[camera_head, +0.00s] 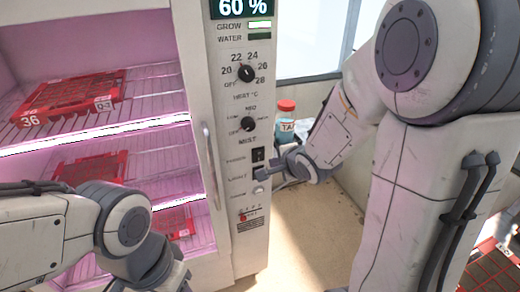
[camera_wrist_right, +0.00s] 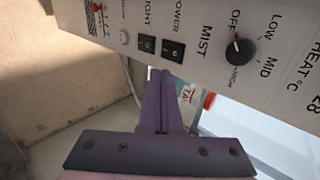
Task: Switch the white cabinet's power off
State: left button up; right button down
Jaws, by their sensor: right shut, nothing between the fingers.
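The white cabinet (camera_head: 190,45) stands at the left of the head view, with its control panel on the right-hand front strip. Its display (camera_head: 240,8) is lit and reads 60 %, and the shelves glow pink. The black POWER rocker switch (camera_head: 257,154) sits below the MIST knob; it also shows in the right wrist view (camera_wrist_right: 173,50). The LIGHT rocker (camera_wrist_right: 146,44) is beside it there. My right gripper (camera_wrist_right: 160,74) is shut and empty, its tips close to these two switches; I cannot tell whether they touch.
The HEAT knob (camera_head: 246,73) and MIST knob (camera_head: 248,124) are above the switches. A round button (camera_wrist_right: 123,37) and a red control (camera_wrist_right: 96,7) are on the same panel. A red-capped bottle (camera_head: 286,122) stands behind. Red trays (camera_head: 75,98) lie on the wire shelves.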

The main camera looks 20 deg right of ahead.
jog(key=shift+p+x, duration=1.45)
jog(key=shift+p, duration=0.25)
send_near(258, 155)
jog(key=x, duration=0.4)
jog(key=shift+w+f, duration=0.1)
jog(key=shift+f, duration=0.4)
jog(key=shift+w+a+p, duration=0.1)
jog(key=shift+w+p, duration=0.25)
jog(key=shift+w, duration=0.3)
